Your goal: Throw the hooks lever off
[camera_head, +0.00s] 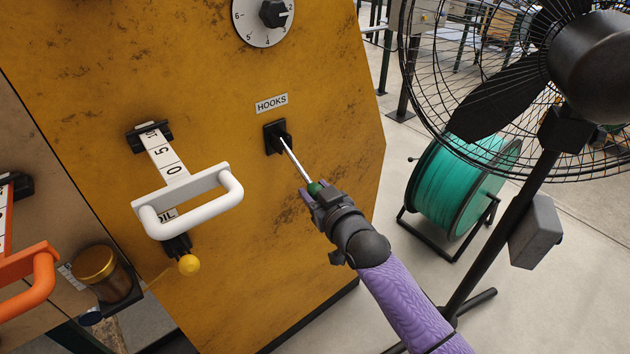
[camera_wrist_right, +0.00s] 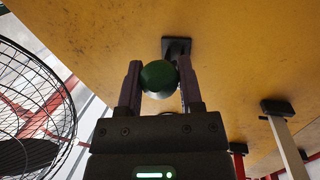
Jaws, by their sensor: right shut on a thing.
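The hooks lever is a thin metal rod (camera_head: 294,160) with a green ball knob (camera_head: 314,187). It comes out of a black mount (camera_head: 275,137) on the yellow machine panel, below the label HOOKS (camera_head: 271,103). The rod slants down and to the right in the head view. My right gripper (camera_head: 317,194) is shut on the knob. In the right wrist view the green knob (camera_wrist_right: 158,75) sits between the two fingers, with the black mount (camera_wrist_right: 176,47) behind it. My left gripper is not in view.
An orange handle (camera_head: 30,271) is farther left. A dial (camera_head: 264,18) is above. A black fan (camera_head: 520,80) and a green reel (camera_head: 455,185) stand at right.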

